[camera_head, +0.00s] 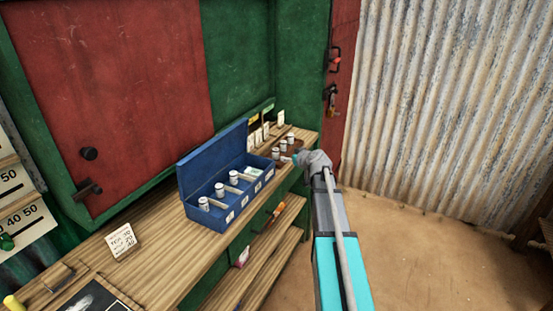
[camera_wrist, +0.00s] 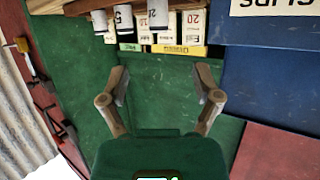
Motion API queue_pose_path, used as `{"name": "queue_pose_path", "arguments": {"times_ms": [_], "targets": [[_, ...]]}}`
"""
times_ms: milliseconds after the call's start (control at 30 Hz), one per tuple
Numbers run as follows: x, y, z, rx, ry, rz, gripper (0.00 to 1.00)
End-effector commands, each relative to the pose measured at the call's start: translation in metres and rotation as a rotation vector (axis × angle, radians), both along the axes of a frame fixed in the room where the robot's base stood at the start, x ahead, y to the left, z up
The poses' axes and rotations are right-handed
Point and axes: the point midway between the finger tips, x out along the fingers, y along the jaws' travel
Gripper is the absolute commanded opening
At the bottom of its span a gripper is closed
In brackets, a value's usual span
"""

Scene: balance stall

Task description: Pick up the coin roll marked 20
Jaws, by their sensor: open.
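In the head view, three small white coin rolls (camera_head: 283,145) stand in a brown wooden holder (camera_head: 299,146) at the far end of the counter. The wrist view shows them at the top edge, including one marked 5 (camera_wrist: 124,17) and one whose partly readable mark begins with 2 (camera_wrist: 158,14). I cannot tell for sure that this one reads 20. A card marked 20 (camera_wrist: 193,22) stands behind it. My gripper (camera_wrist: 162,87) is open and empty, its fingers apart from the rolls. In the head view its wrist is right beside the holder, and the fingertips are not clear.
An open blue cash box (camera_head: 214,165) with several rolls in compartments stands left of the holder on the wooden counter (camera_head: 165,250). Upright cards (camera_head: 266,130) stand behind the holder. A green and red cabinet wall rises behind. The dirt floor (camera_head: 430,255) at right is clear.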

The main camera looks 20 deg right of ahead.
Motion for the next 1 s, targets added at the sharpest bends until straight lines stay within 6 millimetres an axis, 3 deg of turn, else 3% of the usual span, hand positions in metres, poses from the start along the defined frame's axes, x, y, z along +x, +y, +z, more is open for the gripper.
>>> {"name": "queue_pose_path", "arguments": {"times_ms": [367, 1000], "targets": [[0.004, 0.0, -0.002, 0.001, 0.002, 0.001, 0.82], [0.075, 0.006, -0.033, 0.001, 0.002, 0.0, 0.82]]}}
